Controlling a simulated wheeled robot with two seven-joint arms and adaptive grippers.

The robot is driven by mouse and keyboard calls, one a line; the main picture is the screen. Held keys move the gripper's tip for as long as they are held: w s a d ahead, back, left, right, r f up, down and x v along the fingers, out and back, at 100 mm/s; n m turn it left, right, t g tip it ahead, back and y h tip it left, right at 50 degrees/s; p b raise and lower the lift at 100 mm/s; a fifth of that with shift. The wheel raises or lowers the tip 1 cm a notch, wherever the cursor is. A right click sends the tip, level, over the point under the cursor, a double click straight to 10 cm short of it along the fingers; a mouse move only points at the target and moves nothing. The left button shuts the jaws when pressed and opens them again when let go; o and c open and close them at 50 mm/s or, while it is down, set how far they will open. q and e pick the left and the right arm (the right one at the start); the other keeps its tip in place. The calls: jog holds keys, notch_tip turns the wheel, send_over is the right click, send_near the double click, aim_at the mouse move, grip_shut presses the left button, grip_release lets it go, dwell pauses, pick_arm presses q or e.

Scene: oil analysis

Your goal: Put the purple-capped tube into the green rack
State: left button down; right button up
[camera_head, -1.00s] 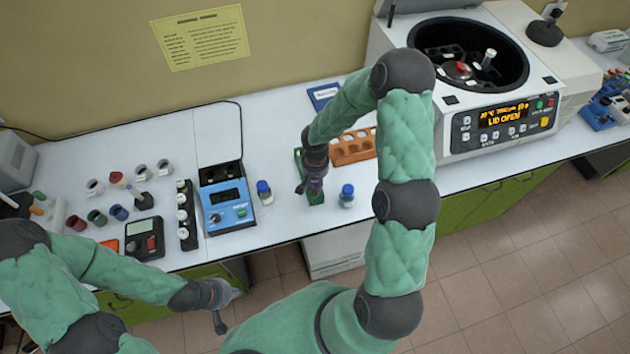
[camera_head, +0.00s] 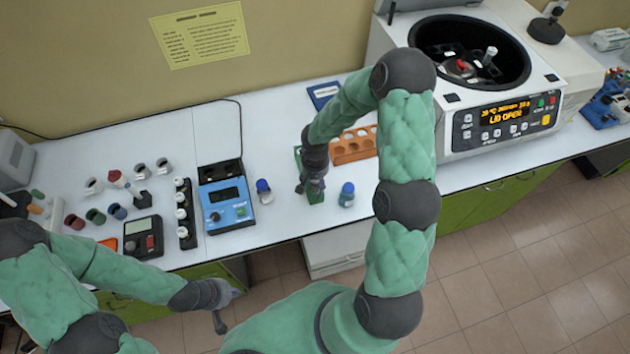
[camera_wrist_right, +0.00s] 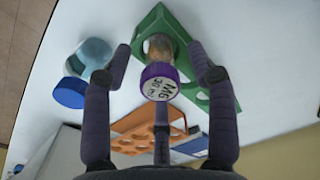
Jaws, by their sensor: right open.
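The purple-capped tube (camera_wrist_right: 159,82) is in the right wrist view, its labelled cap toward the camera and its amber body reaching into the green rack (camera_wrist_right: 177,34). My right gripper (camera_wrist_right: 159,48) is open, with its fingers spread around the tube and gaps visible on either side of the cap. In the head view the right gripper (camera_head: 312,186) is over the green rack (camera_head: 316,197) and hides most of it; the tube cannot be made out there. My left gripper (camera_head: 222,308) is in front of the table edge, away from the rack; its finger opening is unclear.
An orange rack (camera_head: 352,148) stands right behind the green one. Blue-capped bottles stand on either side, at the left (camera_head: 263,190) and the right (camera_head: 347,195). A blue device (camera_head: 228,208) is further left. The open centrifuge (camera_head: 470,55) is at the right.

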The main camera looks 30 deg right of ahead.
notch_tip(320, 180, up, 12)
dwell(0.5)
